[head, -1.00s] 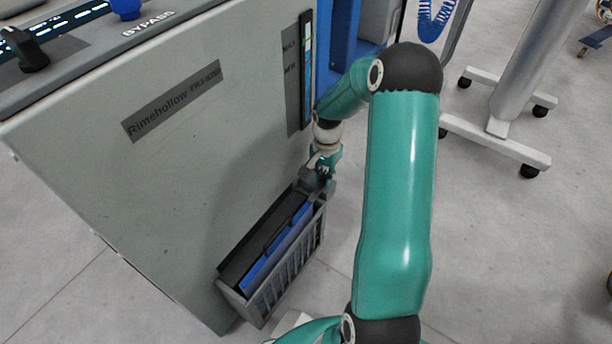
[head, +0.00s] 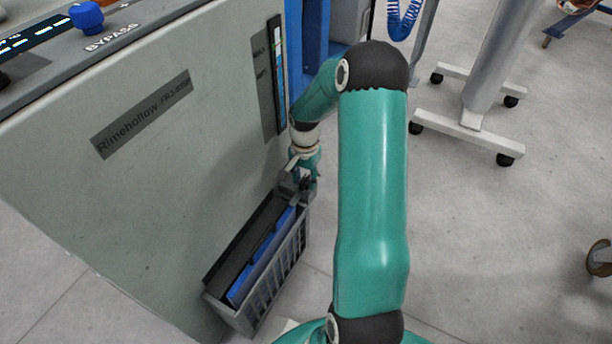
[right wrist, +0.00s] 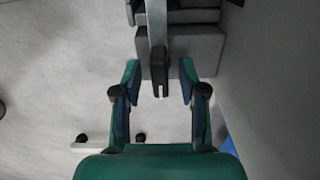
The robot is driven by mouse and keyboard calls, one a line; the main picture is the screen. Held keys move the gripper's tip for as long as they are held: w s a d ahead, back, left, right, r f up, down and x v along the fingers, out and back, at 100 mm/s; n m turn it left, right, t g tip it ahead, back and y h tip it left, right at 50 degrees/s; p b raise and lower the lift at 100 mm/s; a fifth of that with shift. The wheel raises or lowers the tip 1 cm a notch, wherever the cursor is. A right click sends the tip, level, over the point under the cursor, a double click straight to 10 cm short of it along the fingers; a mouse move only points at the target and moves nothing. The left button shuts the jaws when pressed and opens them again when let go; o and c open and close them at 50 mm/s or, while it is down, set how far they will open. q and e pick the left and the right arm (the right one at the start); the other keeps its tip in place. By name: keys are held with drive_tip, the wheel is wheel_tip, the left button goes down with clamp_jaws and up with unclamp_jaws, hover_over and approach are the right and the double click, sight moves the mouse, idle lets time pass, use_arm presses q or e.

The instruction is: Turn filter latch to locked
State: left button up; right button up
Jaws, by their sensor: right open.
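A grey slotted filter holder (head: 268,287) with a blue-edged panel (head: 262,257) is fixed low on the side of the grey machine (head: 150,200). My right gripper (head: 300,188) is at the holder's far upper end. In the right wrist view, my right gripper (right wrist: 159,78) is open, its fingers on either side of a thin grey lever (right wrist: 157,45), which looks like the filter latch. The lever's forked tip lies between the fingers, with a visible gap on each side. Its locked or unlocked position cannot be told. My left gripper is out of view.
A tall level gauge (head: 277,75) runs up the machine's edge above my right gripper. A wheeled stand (head: 470,130) is on the floor to the right. The floor (head: 470,260) at the lower right is mostly clear.

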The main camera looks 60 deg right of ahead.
sight(306, 179)
wheel_tip(306, 179, up, 12)
idle(0.6)
drive_tip(key=shift+s+f, duration=0.1)
drive_tip(key=shift+s, duration=0.05)
idle(0.3)
